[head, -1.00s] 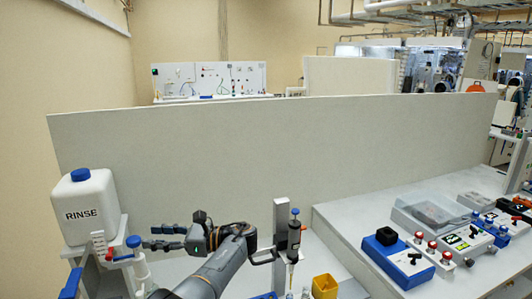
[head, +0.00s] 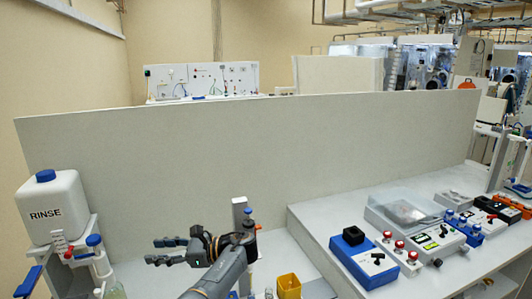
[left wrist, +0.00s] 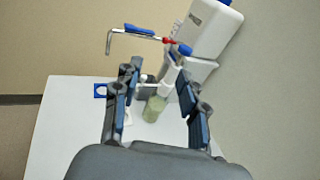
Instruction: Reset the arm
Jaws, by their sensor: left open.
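My left gripper (head: 166,251) is open and empty above the bench, with its fingers pointing left in the head view. It is to the right of the white RINSE container (head: 52,208) and apart from it. In the left wrist view the open fingers (left wrist: 158,85) frame a greenish bottle (left wrist: 154,108) farther off, and nothing is between the pads. My left arm (head: 222,277) comes up from the bottom of the head view. My right gripper does not show.
A grey upright stand (head: 240,213) is close behind my left arm. A blue box (head: 362,262) and a control box with red knobs sit on the right bench. A tall pale panel (head: 250,150) closes off the back.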

